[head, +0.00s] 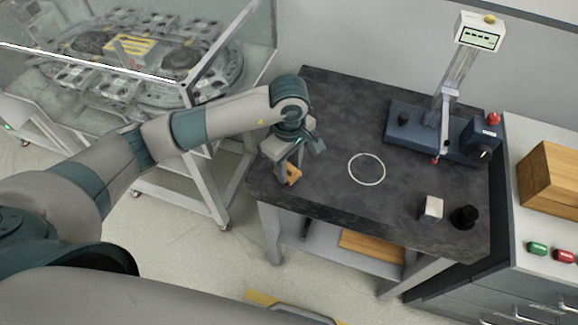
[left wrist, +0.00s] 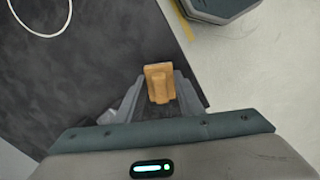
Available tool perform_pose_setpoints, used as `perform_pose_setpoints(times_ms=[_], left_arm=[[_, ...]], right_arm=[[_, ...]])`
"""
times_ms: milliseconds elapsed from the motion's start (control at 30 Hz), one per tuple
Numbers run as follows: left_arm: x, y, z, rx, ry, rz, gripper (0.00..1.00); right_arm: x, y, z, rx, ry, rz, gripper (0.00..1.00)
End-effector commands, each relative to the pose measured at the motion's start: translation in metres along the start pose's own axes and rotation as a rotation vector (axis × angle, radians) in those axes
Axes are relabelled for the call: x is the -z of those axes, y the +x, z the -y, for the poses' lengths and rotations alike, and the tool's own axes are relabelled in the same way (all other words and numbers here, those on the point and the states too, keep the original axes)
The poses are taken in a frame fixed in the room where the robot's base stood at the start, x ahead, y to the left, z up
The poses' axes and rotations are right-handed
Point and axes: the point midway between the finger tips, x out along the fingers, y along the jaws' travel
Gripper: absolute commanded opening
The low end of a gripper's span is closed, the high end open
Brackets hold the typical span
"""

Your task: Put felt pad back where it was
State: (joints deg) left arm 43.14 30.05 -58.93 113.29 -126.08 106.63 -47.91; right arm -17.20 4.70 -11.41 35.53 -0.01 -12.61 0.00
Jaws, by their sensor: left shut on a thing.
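The felt pad appears to be a small orange-tan piece (head: 293,174) with a raised grip, seen also in the left wrist view (left wrist: 158,80). My left gripper (head: 287,170) is shut on it, with a finger on each side. It is at the left edge of the dark table (head: 325,110); I cannot tell whether the pad touches the top. A white ring mark (head: 367,184) on the table, to the right of the gripper, is empty. My right gripper is not in view.
A blue-grey gauge stand (head: 420,125) with a display is at the back right. A white block (head: 431,208) and a black knob-like piece (head: 465,217) stand at the front right. A glass-walled machine (head: 150,60) is at the left.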

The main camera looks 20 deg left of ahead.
Motion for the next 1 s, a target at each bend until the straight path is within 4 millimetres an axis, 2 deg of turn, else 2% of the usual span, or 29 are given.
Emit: perform_pose_setpoints(times_ms=[233, 267, 300, 333, 800, 867, 1000], left_arm=[[0.000, 0.004, 0.000, -0.001, 0.000, -0.001, 0.13], [0.000, 0.003, 0.000, 0.000, 0.000, 0.000, 0.41], [0.000, 0.002, 0.000, 0.000, 0.000, 0.000, 0.50], [0.000, 0.002, 0.000, 0.000, 0.000, 0.000, 0.52], [0.000, -0.002, 0.000, 0.001, 0.000, 0.000, 0.52], [0.000, -0.003, -0.001, -0.002, 0.000, 0.000, 0.52], [0.001, -0.019, -0.001, -0.004, 0.001, -0.001, 0.52]], right_arm=[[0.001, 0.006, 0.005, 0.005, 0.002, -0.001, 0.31], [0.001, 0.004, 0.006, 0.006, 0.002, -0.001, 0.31], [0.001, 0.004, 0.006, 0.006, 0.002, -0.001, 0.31], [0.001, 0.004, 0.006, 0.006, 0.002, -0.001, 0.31], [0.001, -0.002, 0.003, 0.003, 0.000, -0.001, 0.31], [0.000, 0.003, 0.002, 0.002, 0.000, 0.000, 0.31], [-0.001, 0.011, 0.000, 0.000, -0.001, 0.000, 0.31]])
